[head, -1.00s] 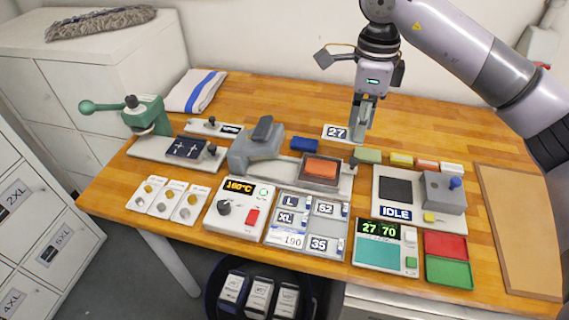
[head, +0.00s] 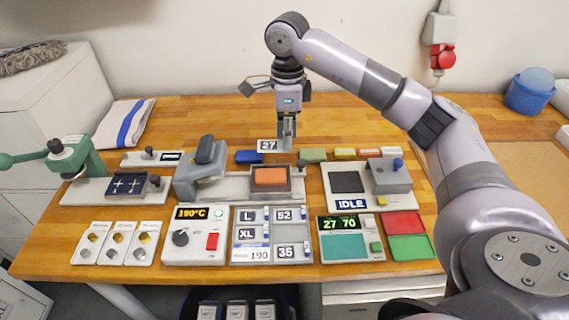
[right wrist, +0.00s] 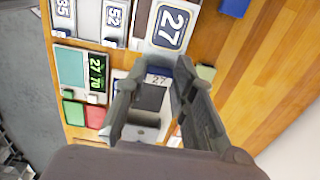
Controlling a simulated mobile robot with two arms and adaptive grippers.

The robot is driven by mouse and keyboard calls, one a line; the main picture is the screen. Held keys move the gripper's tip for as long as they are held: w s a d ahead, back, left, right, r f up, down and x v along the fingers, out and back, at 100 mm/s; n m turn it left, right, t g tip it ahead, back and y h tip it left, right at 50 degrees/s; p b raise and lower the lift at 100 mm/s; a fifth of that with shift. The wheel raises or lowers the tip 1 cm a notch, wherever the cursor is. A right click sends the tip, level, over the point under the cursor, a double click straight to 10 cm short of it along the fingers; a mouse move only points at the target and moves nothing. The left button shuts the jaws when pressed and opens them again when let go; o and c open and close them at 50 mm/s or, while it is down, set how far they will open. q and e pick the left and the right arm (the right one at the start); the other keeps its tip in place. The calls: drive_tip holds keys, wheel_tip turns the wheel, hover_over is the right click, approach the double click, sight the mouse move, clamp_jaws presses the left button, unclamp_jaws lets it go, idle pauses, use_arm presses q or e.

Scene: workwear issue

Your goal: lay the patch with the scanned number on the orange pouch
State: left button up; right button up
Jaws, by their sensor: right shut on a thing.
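The patch sticks out to the left of the fingers, above the bench and behind the orange pouch (head: 270,176) in the head view. The pouch lies flat in a grey frame. In the right wrist view, the patch (right wrist: 172,25) shows large beyond the fingers (right wrist: 157,85), and the pouch cannot be made out. The scanner display (head: 343,223) reads 27 70. My left gripper is out of view.
A grey press (head: 205,168) stands left of the pouch. The machine marked IDLE (head: 352,204) stands to its right, with red and green trays (head: 410,247) in front. A blue block (head: 249,157) and several coloured blocks lie behind. The back of the bench is mostly clear.

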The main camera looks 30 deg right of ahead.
wheel_tip(320, 180, down, 10)
drive_tip(key=shift+r+p, duration=0.25)
drive_tip(key=shift+p, duration=0.65)
drive_tip(key=shift+f, duration=0.1)
drive_tip(key=o, duration=0.7)
drive_tip(key=shift+o, duration=0.2)
